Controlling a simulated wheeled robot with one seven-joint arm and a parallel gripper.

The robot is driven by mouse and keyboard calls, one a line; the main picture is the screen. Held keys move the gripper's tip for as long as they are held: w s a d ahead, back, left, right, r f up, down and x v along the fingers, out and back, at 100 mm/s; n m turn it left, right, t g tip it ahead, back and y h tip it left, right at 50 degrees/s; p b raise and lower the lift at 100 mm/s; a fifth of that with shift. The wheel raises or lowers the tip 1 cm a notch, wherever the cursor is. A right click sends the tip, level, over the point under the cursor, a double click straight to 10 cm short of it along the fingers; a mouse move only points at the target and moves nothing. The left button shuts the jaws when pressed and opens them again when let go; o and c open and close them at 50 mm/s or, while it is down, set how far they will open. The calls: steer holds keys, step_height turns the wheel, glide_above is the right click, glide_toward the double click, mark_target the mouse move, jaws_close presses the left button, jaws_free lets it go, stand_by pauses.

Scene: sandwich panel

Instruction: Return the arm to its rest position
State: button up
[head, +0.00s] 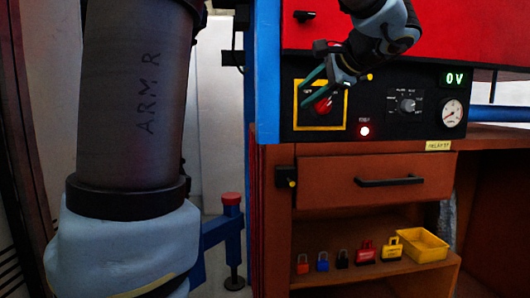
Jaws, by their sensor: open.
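My arm (140,85) fills the left side of the head view, with a dark link marked "ARM R". Its far end comes in from the top right, and my gripper (319,88) points down and left in front of the black panel. The gripper is open, with two thin dark green fingers. They are close to a red rotary knob (321,105) in a yellow square frame (320,126) and partly cover it. I cannot tell whether the fingers touch the knob.
Below are a drawer (340,181), a shelf with several padlocks (321,262) and a yellow bin (424,243). A blue post (231,235) stands left.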

steer(key=a+f+n+g+h+p, duration=0.15)
steer(key=a+f+g, duration=0.35)
steer(key=f, duration=0.6)
steer(key=s+a+f+n+g+h+p, duration=0.2)
steer(key=s+a+f+n+p, duration=0.1)
steer(key=s+a+f+n, duration=0.3)
steer(key=s+a+f+n+g+h+p, duration=0.2)
steer(key=s+a+f+n, duration=0.3)
steer(key=f, duration=0.6)
steer(key=shift+s+a+n+h+p, duration=0.4)
steer(key=shift+s+a+h, duration=0.25)
steer(key=shift+s, duration=0.25)
steer(key=shift+o, duration=0.2)
